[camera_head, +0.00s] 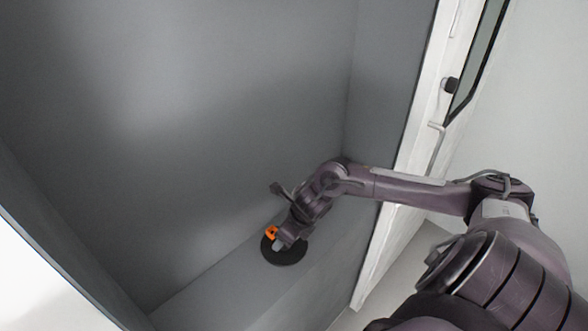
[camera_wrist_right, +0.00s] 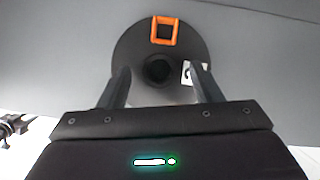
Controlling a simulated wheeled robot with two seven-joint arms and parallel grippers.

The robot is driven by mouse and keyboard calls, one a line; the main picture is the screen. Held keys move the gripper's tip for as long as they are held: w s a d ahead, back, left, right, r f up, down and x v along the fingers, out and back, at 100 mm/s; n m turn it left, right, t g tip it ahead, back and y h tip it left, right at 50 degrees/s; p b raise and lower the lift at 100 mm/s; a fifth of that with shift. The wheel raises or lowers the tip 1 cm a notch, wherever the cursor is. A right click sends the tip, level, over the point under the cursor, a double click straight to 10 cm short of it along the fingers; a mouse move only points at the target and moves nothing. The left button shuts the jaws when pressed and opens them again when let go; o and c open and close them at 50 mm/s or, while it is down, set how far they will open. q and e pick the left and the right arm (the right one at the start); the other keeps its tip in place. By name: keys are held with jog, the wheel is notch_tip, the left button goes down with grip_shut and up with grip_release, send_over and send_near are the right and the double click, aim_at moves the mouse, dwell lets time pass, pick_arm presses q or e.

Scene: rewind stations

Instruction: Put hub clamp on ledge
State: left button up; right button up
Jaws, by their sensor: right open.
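The hub clamp is a black disc (camera_head: 285,254) with an orange square piece (camera_head: 271,232) on it. It lies flat on the grey ledge (camera_head: 225,282) at the bottom of the grey recess. In the right wrist view the hub clamp (camera_wrist_right: 133,50) shows a dark round centre, an orange frame near its far edge and a small white label. My right gripper (camera_head: 281,243) is at the hub clamp. In the wrist view its two fingers (camera_wrist_right: 160,72) are open, one on each side of the dark centre. I cannot tell whether they touch it. My left gripper is not in view.
Grey walls (camera_head: 200,110) enclose the ledge at the back and sides. A white frame (camera_head: 405,190) with a handle stands to the right of the recess. My right arm reaches in past this edge. The ledge is clear to the left of the disc.

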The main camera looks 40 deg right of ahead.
jog(key=b+v, duration=0.2)
jog(key=v, duration=0.9)
jog(key=shift+f, duration=0.1)
